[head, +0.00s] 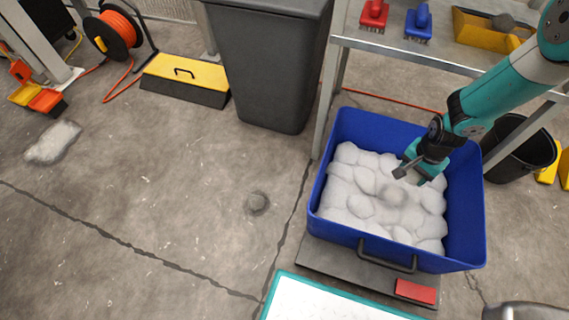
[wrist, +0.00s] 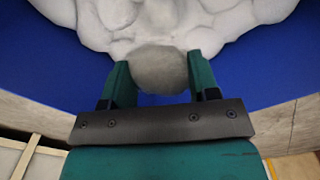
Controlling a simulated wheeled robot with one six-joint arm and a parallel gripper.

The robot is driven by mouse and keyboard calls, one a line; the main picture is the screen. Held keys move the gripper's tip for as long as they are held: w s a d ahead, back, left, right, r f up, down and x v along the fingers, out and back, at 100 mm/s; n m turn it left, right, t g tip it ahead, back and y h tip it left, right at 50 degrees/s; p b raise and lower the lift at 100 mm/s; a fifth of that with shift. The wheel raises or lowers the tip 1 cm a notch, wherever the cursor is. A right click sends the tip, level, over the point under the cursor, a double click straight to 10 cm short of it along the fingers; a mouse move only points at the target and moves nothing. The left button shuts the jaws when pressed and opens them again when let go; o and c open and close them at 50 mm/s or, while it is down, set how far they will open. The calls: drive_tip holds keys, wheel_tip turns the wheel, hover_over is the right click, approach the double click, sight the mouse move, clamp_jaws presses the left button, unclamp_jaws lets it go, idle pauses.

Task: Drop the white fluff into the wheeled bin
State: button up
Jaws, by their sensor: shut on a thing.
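White fluff (head: 350,190) fills the blue tub (head: 330,228) in lumpy mounds; it also shows at the top of the wrist view (wrist: 225,20). My gripper (head: 408,172) is low over the fluff inside the tub. In the wrist view its green fingers (wrist: 160,78) are shut on a grey rounded clump (wrist: 160,68), darker than the white mounds beside it. The tall dark grey bin (head: 268,75) stands at the back; no wheels show.
A metal shelf (head: 400,52) with brushes stands behind the tub. A black bucket (head: 522,152) is right of it. A grey lump (head: 257,202) and a white patch (head: 53,142) lie on the floor. A yellow and black box (head: 187,80) sits left of the bin.

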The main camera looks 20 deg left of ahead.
drive_tip(key=o, duration=0.8)
drive_tip(key=shift+c, duration=0.2)
wheel_tip(320, 180, up, 18)
drive_tip(key=p, duration=0.6)
drive_tip(key=shift+f, duration=0.25)
